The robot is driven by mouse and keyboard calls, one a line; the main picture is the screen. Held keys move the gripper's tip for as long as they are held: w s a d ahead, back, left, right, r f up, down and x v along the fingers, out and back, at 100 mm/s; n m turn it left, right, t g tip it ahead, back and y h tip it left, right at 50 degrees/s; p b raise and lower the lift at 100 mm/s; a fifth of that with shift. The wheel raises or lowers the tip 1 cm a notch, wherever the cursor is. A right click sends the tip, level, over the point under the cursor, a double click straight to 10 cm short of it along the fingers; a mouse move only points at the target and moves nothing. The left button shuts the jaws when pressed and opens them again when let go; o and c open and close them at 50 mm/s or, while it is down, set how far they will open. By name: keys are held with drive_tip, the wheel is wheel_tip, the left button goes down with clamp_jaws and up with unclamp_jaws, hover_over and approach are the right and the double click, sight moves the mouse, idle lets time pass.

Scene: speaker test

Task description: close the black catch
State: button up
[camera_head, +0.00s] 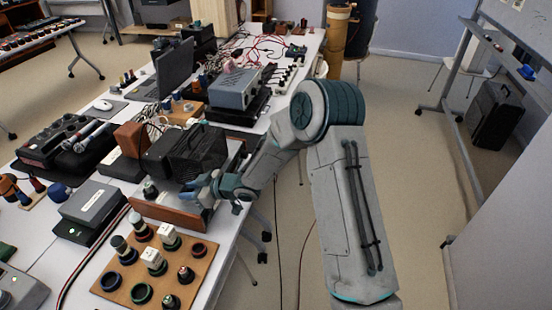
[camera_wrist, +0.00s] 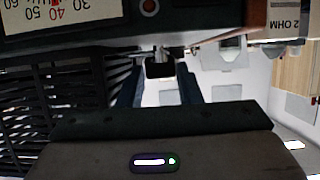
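In the wrist view a small black piece (camera_wrist: 160,68), which looks like the catch, shows between my fingertips at the lower edge of a dark device. My gripper (camera_wrist: 160,82) has its two dark blue fingers apart, one on each side of this piece. I cannot tell whether they touch it. In the head view my gripper (camera_head: 206,192) is at the brown front panel (camera_head: 170,211) of a unit near the table's right edge. The catch cannot be made out there.
A black grilled box (camera_head: 196,152) stands just behind my gripper. In the wrist view a dial (camera_wrist: 60,14) and a block marked "2 OHM" (camera_wrist: 285,22) are close by. A wooden board (camera_head: 155,268) with several knobs and rings lies in front.

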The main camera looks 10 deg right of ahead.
drive_tip(key=s+d+r+m+t+h, duration=0.1)
drive_tip(key=d+r+h, duration=0.2)
drive_tip(key=d, duration=0.5)
drive_tip(key=s+d+r+m+t+h, duration=0.1)
drive_tip(key=d+r+m+h, duration=0.1)
drive_tip(key=d, duration=0.7)
drive_tip(key=s+d+r+m+t+h, duration=0.1)
drive_tip(key=d+r+h, duration=0.3)
drive_tip(key=d, duration=0.4)
drive_tip(key=shift+d+m+t+h+b, duration=0.15)
drive_tip(key=shift+m+t+h+b, duration=0.2)
drive_tip(key=shift+m, duration=0.35)
drive_tip(key=shift+r, duration=0.1)
drive_tip(key=s+d+r+m+g+h, duration=0.2)
drive_tip(key=s+d+r+m+h, duration=0.25)
drive_tip(key=s+d, duration=0.4)
drive_tip(key=s+a+r+m+g+y, duration=0.1)
drive_tip(key=s+m+g, duration=0.3)
drive_tip(key=s, duration=1.1)
drive_tip(key=shift+s+r+y, duration=0.2)
drive_tip(key=shift+r+y, duration=0.2)
drive_tip(key=shift+r, duration=0.5)
